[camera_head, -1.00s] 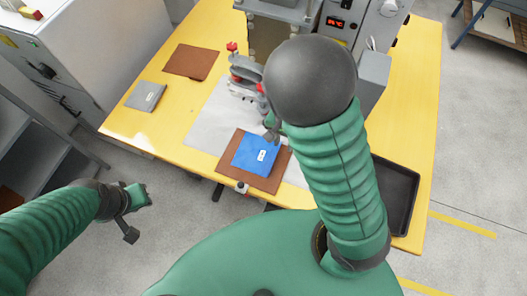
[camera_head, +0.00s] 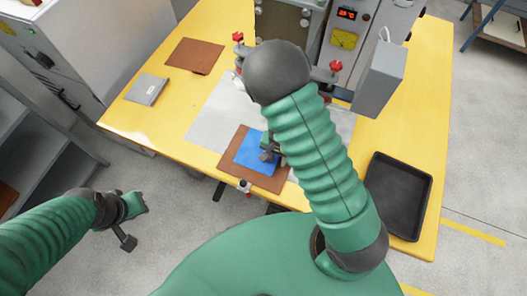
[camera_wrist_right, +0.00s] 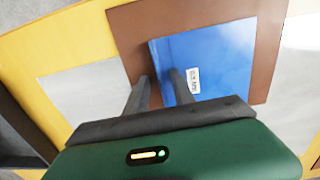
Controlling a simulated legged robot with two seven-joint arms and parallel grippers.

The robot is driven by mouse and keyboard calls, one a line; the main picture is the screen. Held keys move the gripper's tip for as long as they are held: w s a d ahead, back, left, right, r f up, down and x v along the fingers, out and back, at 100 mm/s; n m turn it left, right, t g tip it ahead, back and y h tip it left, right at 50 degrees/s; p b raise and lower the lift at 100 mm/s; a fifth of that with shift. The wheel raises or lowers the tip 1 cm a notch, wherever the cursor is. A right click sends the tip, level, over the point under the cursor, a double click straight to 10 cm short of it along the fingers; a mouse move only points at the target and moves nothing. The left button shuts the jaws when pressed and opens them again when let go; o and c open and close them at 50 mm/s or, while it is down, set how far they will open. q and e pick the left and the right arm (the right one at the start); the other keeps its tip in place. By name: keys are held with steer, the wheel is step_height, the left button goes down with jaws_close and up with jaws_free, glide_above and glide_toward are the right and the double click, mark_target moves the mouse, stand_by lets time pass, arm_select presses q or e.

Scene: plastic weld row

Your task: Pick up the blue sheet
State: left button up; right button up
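The blue sheet (camera_head: 250,154) lies flat on a larger brown sheet (camera_head: 262,183) at the table's front edge. In the right wrist view the blue sheet (camera_wrist_right: 218,62) shows a small white label, and the brown sheet (camera_wrist_right: 130,30) surrounds it. My right gripper (camera_head: 268,154) is over the blue sheet's right part in the head view and hides some of it. In the wrist view its fingers (camera_wrist_right: 160,80) are apart, one over the brown sheet and one over the blue, with the blue edge between them. Contact is unclear. My left gripper (camera_head: 131,222) hangs off the table at left.
A grey machine with red knobs (camera_head: 335,66) stands at the back. A black tray (camera_head: 429,195) lies at the right. Another brown sheet (camera_head: 194,56) and a grey sheet (camera_head: 147,90) lie at the left. Yellow table (camera_head: 150,125) is bare around them.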

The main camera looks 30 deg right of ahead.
jaws_close()
stand_by(1.3)
